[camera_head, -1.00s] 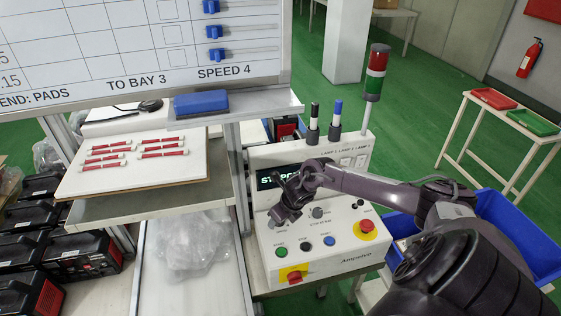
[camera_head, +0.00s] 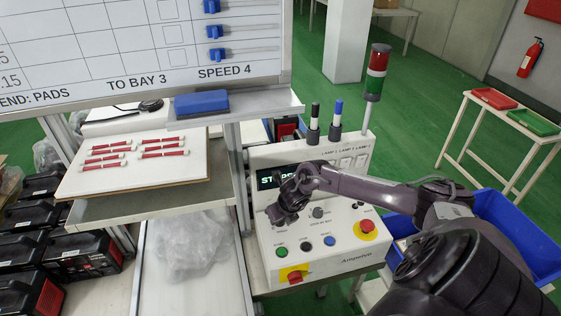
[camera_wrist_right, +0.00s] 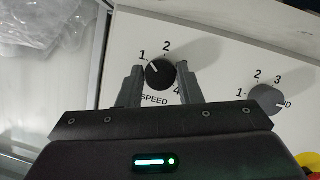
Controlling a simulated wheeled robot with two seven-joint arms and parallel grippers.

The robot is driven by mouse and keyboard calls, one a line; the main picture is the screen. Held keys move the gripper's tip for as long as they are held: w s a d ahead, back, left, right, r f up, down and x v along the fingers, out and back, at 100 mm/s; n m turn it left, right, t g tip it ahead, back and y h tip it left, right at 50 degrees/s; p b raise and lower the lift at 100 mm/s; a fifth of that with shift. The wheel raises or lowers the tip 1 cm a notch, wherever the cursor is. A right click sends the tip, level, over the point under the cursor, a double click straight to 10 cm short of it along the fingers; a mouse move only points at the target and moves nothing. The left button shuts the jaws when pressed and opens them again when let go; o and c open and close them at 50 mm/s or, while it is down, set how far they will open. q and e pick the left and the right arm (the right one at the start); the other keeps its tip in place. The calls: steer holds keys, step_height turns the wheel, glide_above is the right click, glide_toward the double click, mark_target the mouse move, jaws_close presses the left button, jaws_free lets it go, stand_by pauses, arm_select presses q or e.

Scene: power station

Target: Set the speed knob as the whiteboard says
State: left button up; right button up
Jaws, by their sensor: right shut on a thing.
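The whiteboard (camera_head: 140,52) at the upper left reads "SPEED 4" near its lower right corner. The control panel (camera_head: 343,222) stands at centre, with a partly hidden display (camera_head: 268,180). The black speed knob (camera_wrist_right: 160,75) shows in the right wrist view, with 1, 2 and 4 visible around it; the 3 is not visible. Its white mark points to the upper left, near 1. My right gripper (camera_wrist_right: 158,78) is shut on the speed knob, one finger on each side. In the head view, my right gripper (camera_head: 280,216) hides this knob. My left gripper is out of view.
A second, grey knob (camera_wrist_right: 267,100) sits right of the speed knob. Green (camera_head: 282,253), black and blue buttons lie along the panel's front, with a red emergency button (camera_head: 367,227) at right. A signal tower (camera_head: 376,72) rises behind. A shelf with red-and-white tubes (camera_head: 135,178) stands left.

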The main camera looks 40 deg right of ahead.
steer(key=m+h, duration=0.1)
steer(key=m, duration=0.1)
steer(key=m+p, duration=0.1)
steer(key=m, duration=0.1)
steer(key=shift+w+a+r+m+g+h, duration=0.1)
steer(key=shift+a+r+m+g+h, duration=0.05)
steer(key=shift+m+g+h, duration=0.2)
steer(key=m+g+h+p, duration=0.1)
steer(key=m+p, duration=0.1)
steer(key=m, duration=0.2)
steer(key=shift+a+m+p, duration=0.1)
steer(key=shift+m+p, duration=0.15)
steer(key=shift+p, duration=0.1)
steer(key=m+g, duration=0.1)
steer(key=m, duration=0.1)
steer(key=shift+w+m+h+p, duration=0.15)
steer(key=shift+m+h+p, duration=0.2)
steer(key=shift+m+p, duration=0.05)
steer(key=m+g, duration=0.2)
steer(key=m, duration=0.2)
steer(key=shift+w, duration=0.1)
steer(key=shift+w+m+g, duration=0.1)
steer(key=shift+m+g, duration=0.65)
steer(key=shift+m, duration=1.65)
steer(key=o, duration=1)
steer(key=shift+c, duration=0.2)
